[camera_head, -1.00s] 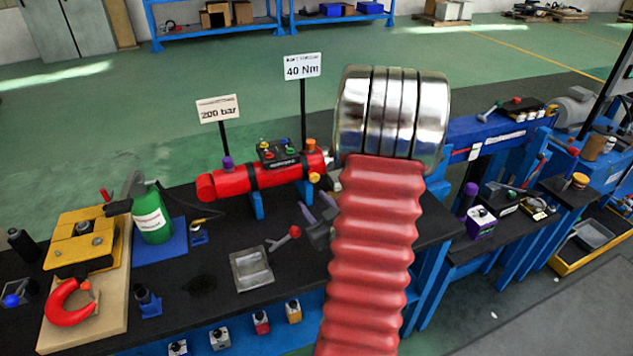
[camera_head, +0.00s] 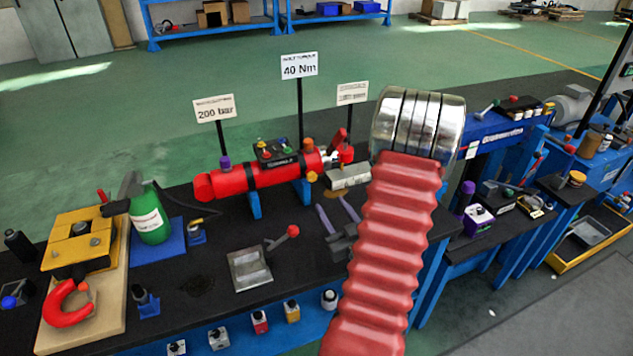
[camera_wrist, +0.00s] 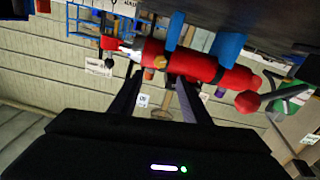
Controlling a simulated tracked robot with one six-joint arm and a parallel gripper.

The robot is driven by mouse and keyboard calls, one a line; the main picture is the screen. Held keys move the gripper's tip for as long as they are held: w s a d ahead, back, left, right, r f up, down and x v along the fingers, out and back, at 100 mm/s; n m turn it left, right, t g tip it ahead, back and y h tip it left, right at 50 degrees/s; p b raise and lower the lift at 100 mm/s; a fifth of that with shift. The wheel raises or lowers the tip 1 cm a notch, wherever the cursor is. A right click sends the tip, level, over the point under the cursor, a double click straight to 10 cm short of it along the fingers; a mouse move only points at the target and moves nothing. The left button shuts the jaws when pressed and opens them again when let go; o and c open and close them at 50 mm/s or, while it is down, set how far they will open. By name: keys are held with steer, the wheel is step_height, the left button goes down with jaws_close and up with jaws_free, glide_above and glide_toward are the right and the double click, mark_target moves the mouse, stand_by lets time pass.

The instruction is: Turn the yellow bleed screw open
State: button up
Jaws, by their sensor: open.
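The yellow bleed screw (camera_head: 311,176) is a small round knob on the lower right side of the red cylinder (camera_head: 240,180). The cylinder lies on blue supports at the back of the bench. My gripper (camera_head: 331,203) is open and empty, in front of and below the screw, its two fingers pointing toward the cylinder. In the wrist view the scene is upside down. There the yellow screw (camera_wrist: 160,62) appears between and just beyond the tips of my gripper (camera_wrist: 157,74), apart from them, with the red cylinder (camera_wrist: 195,66) behind.
A red-handled lever (camera_head: 335,145) and a metal block (camera_head: 347,177) sit at the cylinder's right end. Sign posts (camera_head: 299,66) stand behind.

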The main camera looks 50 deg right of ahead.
mark_target(313, 179)
steer(key=x, duration=1.2)
steer(key=shift+w+d, duration=0.15)
steer(key=shift+w, duration=0.2)
steer(key=c, duration=1)
